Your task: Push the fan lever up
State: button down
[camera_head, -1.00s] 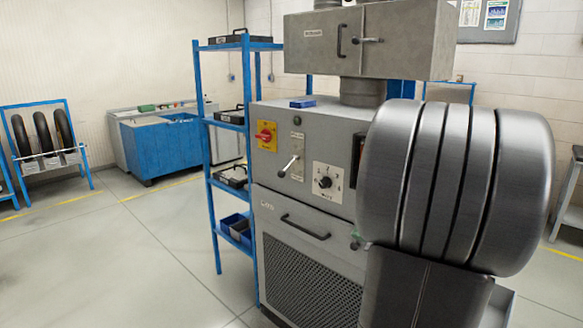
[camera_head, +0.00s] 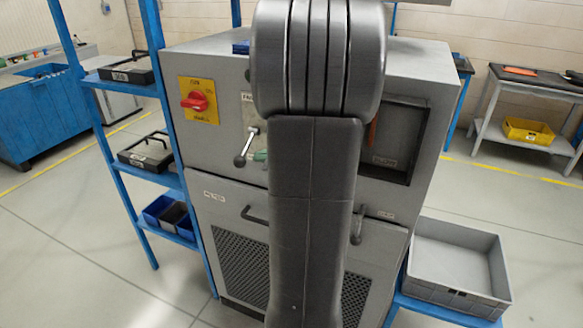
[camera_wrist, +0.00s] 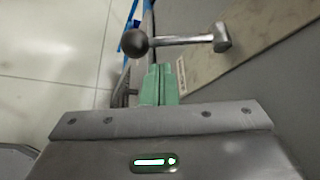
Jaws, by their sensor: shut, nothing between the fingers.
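The fan lever (camera_head: 246,147) is a metal rod with a dark ball knob on the grey cabinet's front. In the head view it slants down and left from its pivot, with the knob low. In the wrist view the lever (camera_wrist: 180,40) crosses the upper part, knob at left and pivot at right. My gripper (camera_wrist: 160,72) has green fingers, shut and empty, just below the lever in that picture. Its green tips (camera_head: 261,156) show just right of the lever in the head view. I cannot tell whether they touch it. My arm hides part of the panel.
A red rotary switch on a yellow plate (camera_head: 198,101) sits left of the lever. A blue shelf rack (camera_head: 150,30) stands close at left with black cases and bins. A grey tray (camera_head: 455,268) stands at right. Cabinet handles stick out below the panel.

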aim_at(246, 148)
jog(key=x, duration=0.3)
jog(key=shift+w+a+r, duration=0.1)
jog(key=shift+w+a, duration=0.1)
jog(key=shift+w, duration=0.05)
jog(key=shift+r, duration=0.15)
jog(key=shift+s+r+p, duration=0.1)
jog(key=shift+p, duration=0.2)
